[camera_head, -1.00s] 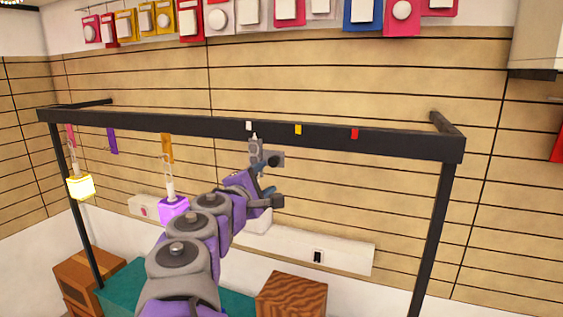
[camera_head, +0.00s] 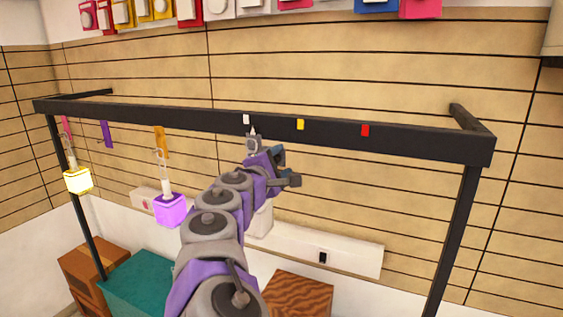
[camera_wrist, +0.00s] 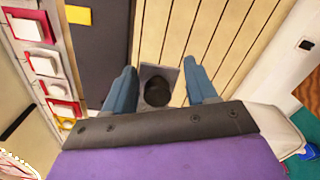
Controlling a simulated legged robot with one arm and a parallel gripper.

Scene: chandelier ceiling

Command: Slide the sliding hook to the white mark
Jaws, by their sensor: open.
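The white mark (camera_head: 246,119) is on the front of the black rail (camera_head: 200,117). A small grey piece with a pale tip, seemingly the sliding hook (camera_head: 252,143), shows just below and slightly right of it, partly hidden by my arm. My gripper (camera_head: 284,166) is below the rail, right of the white mark, with blue fingers apart. In the wrist view, my open gripper (camera_wrist: 158,72) has a grey piece with a dark round part (camera_wrist: 157,87) showing between its fingers; I cannot tell whether they touch.
A yellow mark (camera_head: 300,125) and a red mark (camera_head: 365,130) are farther right on the rail. A yellow lantern (camera_head: 77,180) and a purple lantern (camera_head: 169,209) hang at left. A teal box (camera_head: 143,287) and wooden box (camera_head: 297,296) stand below.

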